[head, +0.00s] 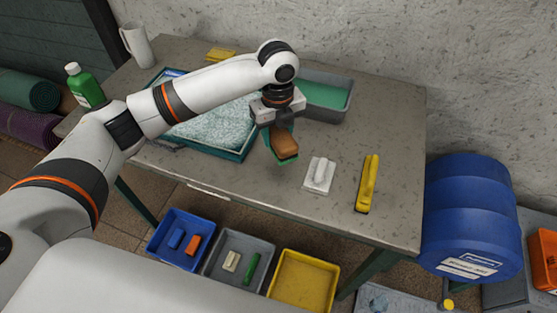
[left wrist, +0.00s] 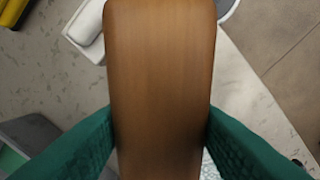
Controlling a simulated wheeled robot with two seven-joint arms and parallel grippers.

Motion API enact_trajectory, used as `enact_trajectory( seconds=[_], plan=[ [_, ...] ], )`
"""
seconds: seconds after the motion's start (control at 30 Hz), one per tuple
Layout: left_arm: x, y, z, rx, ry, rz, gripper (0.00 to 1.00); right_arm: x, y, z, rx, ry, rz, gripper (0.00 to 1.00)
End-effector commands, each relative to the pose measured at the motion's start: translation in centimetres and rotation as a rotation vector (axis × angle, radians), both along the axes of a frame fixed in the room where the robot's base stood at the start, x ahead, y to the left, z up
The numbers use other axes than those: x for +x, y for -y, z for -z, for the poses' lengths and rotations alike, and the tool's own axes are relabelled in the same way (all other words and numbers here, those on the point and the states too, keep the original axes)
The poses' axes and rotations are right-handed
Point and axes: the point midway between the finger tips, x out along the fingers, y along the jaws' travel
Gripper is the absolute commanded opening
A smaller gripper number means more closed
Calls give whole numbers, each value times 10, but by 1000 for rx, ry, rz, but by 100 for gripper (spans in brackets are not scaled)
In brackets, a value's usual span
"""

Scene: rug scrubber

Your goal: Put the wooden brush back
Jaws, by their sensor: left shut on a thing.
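The wooden brush (head: 285,145) has a brown wooden back. My left gripper (head: 277,140) is shut on it and holds it above the grey table, near the front right corner of the teal-edged tray. In the left wrist view the brush's brown back (left wrist: 160,70) fills the middle, between the two green fingers (left wrist: 160,140). The brush's underside is hidden in the left wrist view. My right gripper is not in view.
A white brush (head: 319,175) and a yellow brush (head: 368,183) lie on the table (head: 400,130) at right. A grey basin of green liquid (head: 325,94) stands behind. Blue (head: 160,243), grey (head: 215,262) and yellow (head: 304,280) bins sit below the front edge.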

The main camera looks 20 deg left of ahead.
Motion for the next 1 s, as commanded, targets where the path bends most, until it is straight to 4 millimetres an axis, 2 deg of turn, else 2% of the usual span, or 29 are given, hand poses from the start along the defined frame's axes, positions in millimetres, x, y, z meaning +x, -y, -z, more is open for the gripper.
enact_trajectory(
  seconds=[0.1,0.27,0.53,1.0],
  plan=[
    [-1,0,20,1,-4,0,16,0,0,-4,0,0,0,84],
    [-1,0,35,0,0,0,16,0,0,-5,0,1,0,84],
    [-1,0,76,0,-1,0,16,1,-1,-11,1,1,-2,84],
    [-1,0,86,0,1,-1,16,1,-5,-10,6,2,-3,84]
  ],
)
